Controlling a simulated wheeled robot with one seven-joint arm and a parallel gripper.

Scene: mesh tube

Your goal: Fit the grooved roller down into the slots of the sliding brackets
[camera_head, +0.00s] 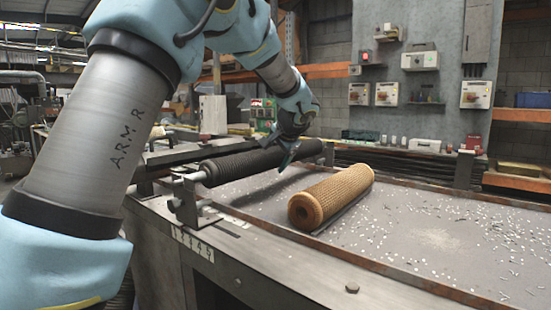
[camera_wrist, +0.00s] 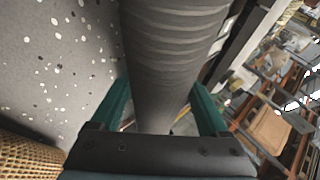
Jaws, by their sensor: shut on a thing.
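The dark grooved roller (camera_head: 245,163) lies level along the left side of the table in the head view. Its pale shaft end is at the near sliding bracket (camera_head: 187,203); I cannot tell whether it sits in the slot or just above it. The far bracket is not clearly visible behind the roller and my arm. My gripper (camera_head: 287,160) comes down on the roller towards its far half. In the wrist view the roller (camera_wrist: 170,55) runs between the two green fingers, which are shut on it from both sides.
A tan mesh tube (camera_head: 333,195) lies on the table to the right of the roller; its mesh (camera_wrist: 25,158) shows in the wrist view. Pale chips are scattered on the grey tabletop (camera_head: 400,225). A raised metal edge (camera_head: 330,255) borders the table's front.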

